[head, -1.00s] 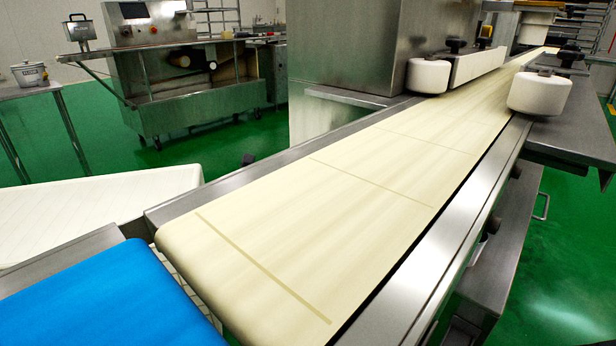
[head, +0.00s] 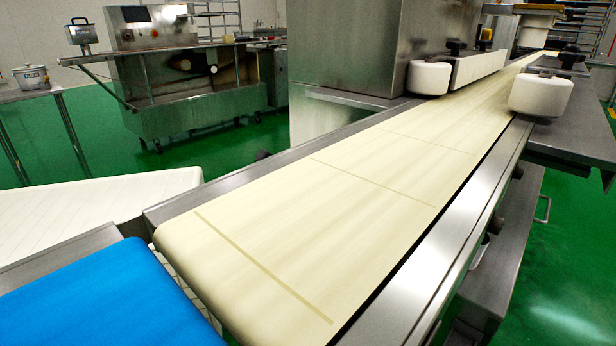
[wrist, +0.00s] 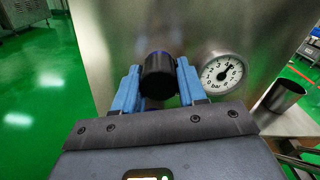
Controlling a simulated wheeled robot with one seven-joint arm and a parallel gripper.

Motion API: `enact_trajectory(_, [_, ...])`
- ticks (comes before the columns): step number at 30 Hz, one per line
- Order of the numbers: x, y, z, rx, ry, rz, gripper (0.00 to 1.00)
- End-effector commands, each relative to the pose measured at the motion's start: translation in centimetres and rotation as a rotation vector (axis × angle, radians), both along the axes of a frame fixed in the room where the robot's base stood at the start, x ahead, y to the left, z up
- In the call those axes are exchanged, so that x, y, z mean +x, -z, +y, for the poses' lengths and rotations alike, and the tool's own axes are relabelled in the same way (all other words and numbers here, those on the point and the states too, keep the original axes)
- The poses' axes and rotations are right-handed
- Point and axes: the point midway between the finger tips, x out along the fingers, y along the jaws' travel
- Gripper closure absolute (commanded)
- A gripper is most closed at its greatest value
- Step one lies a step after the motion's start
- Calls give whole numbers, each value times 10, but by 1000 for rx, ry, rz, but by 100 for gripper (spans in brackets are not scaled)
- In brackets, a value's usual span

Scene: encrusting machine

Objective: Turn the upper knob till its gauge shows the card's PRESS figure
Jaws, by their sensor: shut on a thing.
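In the wrist view, a black round knob (wrist: 158,76) stands out from a steel panel. My gripper (wrist: 159,68) has its two blue fingers on either side of the knob and is shut on it. A round white gauge (wrist: 222,73) marked "bar" sits just right of the knob. Its dark needle points up and to the right, around the 4 mark; the exact reading is too small to tell. No second knob and no card with a PRESS figure can be made out. My gripper cannot be clearly made out in the head view.
In the head view, a long cream conveyor belt (head: 300,220) with steel rails runs to the back right, beside a steel housing (head: 345,50). A blue belt (head: 90,300) lies at front left. The wrist view shows a steel cylinder (wrist: 280,96) right of the gauge.

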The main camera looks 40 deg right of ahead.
Motion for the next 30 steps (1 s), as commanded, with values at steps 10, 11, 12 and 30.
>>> enact_trajectory(10, [-1,4,0,6,3,-72,89])
enact_trajectory(11, [-1,4,0,6,3,-73,89])
enact_trajectory(12, [-1,4,0,6,3,-75,89])
enact_trajectory(30, [0,2,0,5,2,-77,35])
